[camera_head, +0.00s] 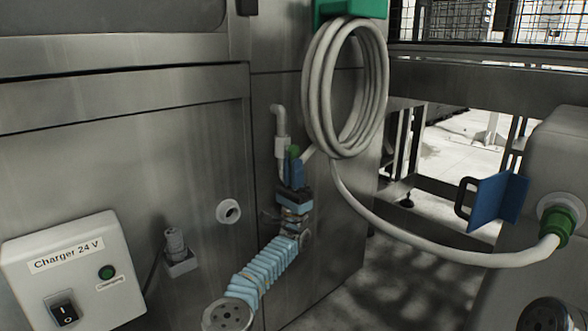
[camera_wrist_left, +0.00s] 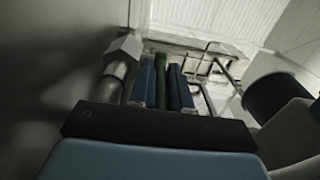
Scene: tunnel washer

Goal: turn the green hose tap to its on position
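The green hose tap (camera_head: 294,151) sits on a grey pipe (camera_head: 281,130) against the steel machine wall, left of the coiled hose. My left gripper (camera_head: 294,174) is at the tap, its blue fingers just below and in front of it, hiding part of it. In the left wrist view, a narrow green part, the tap's handle (camera_wrist_left: 162,82), stands between the two blue fingers of the gripper (camera_wrist_left: 163,90). The fingers are close on both sides of it; whether they touch it is too dark to tell. My right gripper is not in view.
A pale hose (camera_head: 345,90) hangs coiled from a green holder (camera_head: 350,9) and runs right to a green connector (camera_head: 557,219). A blue plate with a black handle (camera_head: 497,199) is at right.

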